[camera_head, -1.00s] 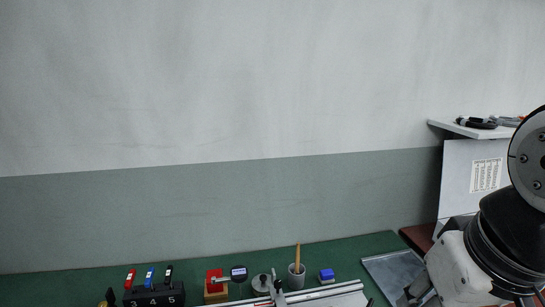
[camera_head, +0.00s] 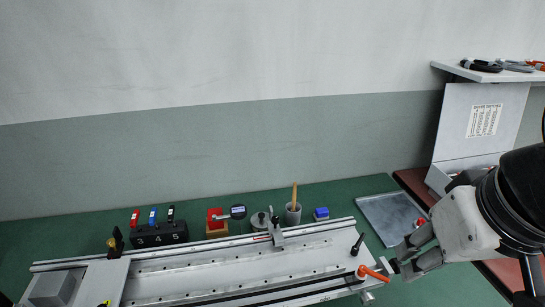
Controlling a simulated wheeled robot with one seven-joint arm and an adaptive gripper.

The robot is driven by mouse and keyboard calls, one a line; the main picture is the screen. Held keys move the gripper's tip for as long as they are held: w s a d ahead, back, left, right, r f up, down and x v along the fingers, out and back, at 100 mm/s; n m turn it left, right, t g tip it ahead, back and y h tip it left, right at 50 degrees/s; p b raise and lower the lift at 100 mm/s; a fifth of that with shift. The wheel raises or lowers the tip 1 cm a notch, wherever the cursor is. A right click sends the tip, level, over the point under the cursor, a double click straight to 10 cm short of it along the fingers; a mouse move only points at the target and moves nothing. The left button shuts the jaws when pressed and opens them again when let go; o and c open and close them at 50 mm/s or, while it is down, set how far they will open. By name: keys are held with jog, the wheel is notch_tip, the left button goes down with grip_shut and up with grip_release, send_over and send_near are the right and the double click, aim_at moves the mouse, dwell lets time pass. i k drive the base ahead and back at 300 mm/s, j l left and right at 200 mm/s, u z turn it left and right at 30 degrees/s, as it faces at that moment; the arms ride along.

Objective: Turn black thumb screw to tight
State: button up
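A long white gantry bed with rails (camera_head: 220,270) lies across the green bench. A small upright bracket (camera_head: 277,235) with a black knob (camera_head: 275,219) on top stands at its far rail. A black handle (camera_head: 357,244) stands tilted near the bed's right end, beside an orange-handled lever (camera_head: 374,273). I cannot tell which black part is the thumb screw, nor how tight it is. My gripper (camera_head: 399,264) is at the lower right, just right of the orange lever. Its fingers are spread and nothing shows between them.
A grey metal tray (camera_head: 368,207) lies behind my gripper. Behind the bed stand a black holder (camera_head: 160,235) with coloured handles, a red block (camera_head: 214,216), a grey cup (camera_head: 293,216) and a blue block (camera_head: 321,213). A white shelf (camera_head: 455,70) is at the right.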

aim_at(275, 219)
jog(key=j+u, duration=0.1)
jog(key=u, duration=0.3)
jog(key=l, duration=0.8)
jog(key=l+z, duration=0.15)
jog(key=l, duration=0.6)
jog(key=i, duration=0.05)
